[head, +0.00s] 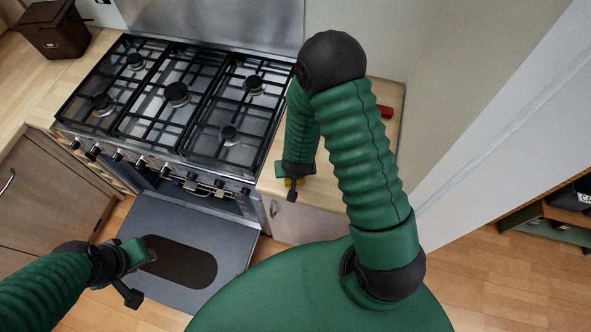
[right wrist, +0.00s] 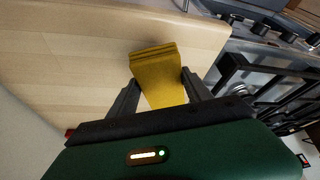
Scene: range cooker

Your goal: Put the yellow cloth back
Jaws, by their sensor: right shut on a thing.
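The yellow cloth (right wrist: 158,72) looks folded in layers and sits between the two fingers of my right gripper (right wrist: 160,85) in the right wrist view. The right gripper is shut on it, over the wooden counter to the right of the cooker. In the head view only a small yellow bit of the cloth (head: 291,182) shows at the right gripper (head: 292,190). I cannot tell whether the cloth touches the counter. My left gripper (head: 136,275) is over the lowered oven door at the lower left; its fingers are not clear enough to judge.
The range cooker (head: 176,95) has black grates over several burners. Its oven door (head: 185,292) hangs open in front. The wooden counter (head: 325,183) beside it is mostly bare, with a red item (head: 384,112) by the wall. A brown box (head: 52,32) stands at the far left.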

